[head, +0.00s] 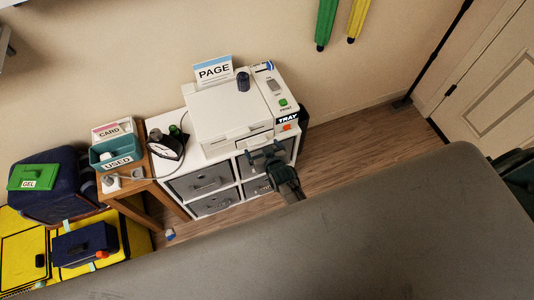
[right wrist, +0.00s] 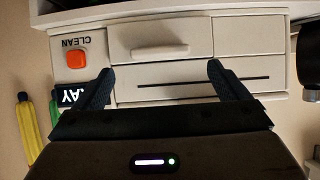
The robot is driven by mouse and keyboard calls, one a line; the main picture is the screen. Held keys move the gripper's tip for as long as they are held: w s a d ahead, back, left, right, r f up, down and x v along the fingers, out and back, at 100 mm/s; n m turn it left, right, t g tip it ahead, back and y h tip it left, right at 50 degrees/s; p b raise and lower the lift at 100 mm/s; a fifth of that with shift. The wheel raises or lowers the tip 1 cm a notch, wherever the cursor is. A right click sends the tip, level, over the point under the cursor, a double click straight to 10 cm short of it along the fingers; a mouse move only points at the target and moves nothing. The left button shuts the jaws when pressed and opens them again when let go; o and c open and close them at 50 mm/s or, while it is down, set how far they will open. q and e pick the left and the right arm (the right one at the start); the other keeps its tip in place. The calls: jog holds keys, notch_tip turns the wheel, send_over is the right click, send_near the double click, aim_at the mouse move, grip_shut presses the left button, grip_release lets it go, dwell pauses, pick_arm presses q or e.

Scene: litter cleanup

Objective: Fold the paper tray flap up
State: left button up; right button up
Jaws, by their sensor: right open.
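The white printer (head: 225,115) stands on a white cabinet against the wall. The black TRAY label (head: 287,118) is at its right front corner. The right wrist view is upside down. In it the printer's front shows a pale panel with a handle bar (right wrist: 160,50), which I take to be the paper tray flap; its tilt is hard to tell. A dark slot (right wrist: 195,84) runs beside it. My right gripper (head: 265,152) is open and empty in front of the printer. Its fingers (right wrist: 158,85) are spread before the front, contact unclear. My left gripper is out of view.
An orange CLEAN button (right wrist: 76,60) is beside the panel. Grey drawers (head: 203,182) lie below the printer. A large grey surface (head: 370,225) fills the foreground.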

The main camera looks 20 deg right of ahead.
jog(key=v, duration=0.6)
jog(key=shift+s+b, duration=0.1)
jog(key=shift+b, duration=0.2)
jog(key=s+d+f+g+b, duration=0.2)
jog(key=s+d+f+g, duration=0.2)
jog(key=s+f, duration=1.05)
jog(key=s+d+f+g+b, duration=0.35)
jog(key=s+f, duration=0.85)
jog(key=f, duration=0.5)
jog(key=s+d+f+g, duration=0.1)
jog(key=s+d+f, duration=0.2)
jog(key=s, duration=0.4)
jog(key=s+d+f+g+h, duration=0.1)
jog(key=s+d+f+g, duration=0.1)
jog(key=s, duration=0.6)
jog(key=shift+d+f+b, duration=0.35)
jog(key=shift+d+f, duration=0.45)
jog(key=shift+f, duration=0.05)
